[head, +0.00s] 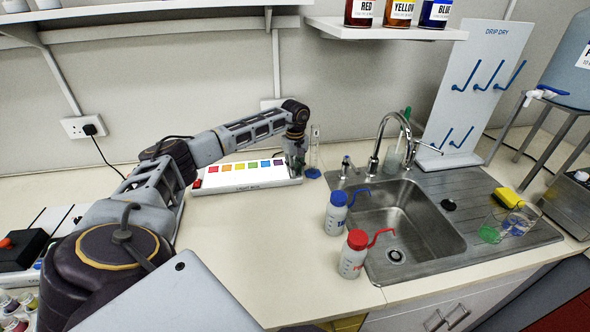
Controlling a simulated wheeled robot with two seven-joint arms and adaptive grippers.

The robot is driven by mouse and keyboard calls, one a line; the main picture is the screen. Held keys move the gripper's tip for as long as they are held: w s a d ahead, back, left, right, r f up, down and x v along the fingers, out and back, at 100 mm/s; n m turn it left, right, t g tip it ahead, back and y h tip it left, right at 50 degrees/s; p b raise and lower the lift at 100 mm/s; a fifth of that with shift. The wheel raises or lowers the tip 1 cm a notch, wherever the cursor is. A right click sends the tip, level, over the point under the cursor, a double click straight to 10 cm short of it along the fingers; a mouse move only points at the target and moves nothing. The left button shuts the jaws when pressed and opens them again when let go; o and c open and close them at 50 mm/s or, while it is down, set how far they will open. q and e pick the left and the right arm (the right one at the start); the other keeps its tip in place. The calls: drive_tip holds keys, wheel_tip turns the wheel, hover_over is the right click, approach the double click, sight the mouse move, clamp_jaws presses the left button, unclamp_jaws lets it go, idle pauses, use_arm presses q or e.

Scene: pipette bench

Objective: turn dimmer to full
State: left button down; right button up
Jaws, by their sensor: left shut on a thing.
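The light box (238,187) lies on the counter against the back wall, with a bright white panel, a row of coloured squares and a red switch (197,184) at its left end. My left arm reaches across to the box's right end. My left gripper (296,168) points down there, shut on the dimmer. The dimmer itself is hidden behind the fingers, so its turned position cannot be seen. My right gripper is not in view.
A measuring cylinder (314,152) stands just right of the gripper. The steel sink (455,215) is further right, with a blue-capped bottle (336,213) and a red-capped bottle (354,254) at its left edge. The counter in front of the box is clear.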

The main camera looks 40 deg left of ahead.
use_arm(q)
drive_tip(key=shift+m, duration=1.1)
drive_tip(key=shift+r, duration=0.1)
drive_tip(key=c, duration=1.3)
unclamp_jaws()
drive_tip(key=shift+r, duration=5.95)
drive_tip(key=shift+f, duration=0.1)
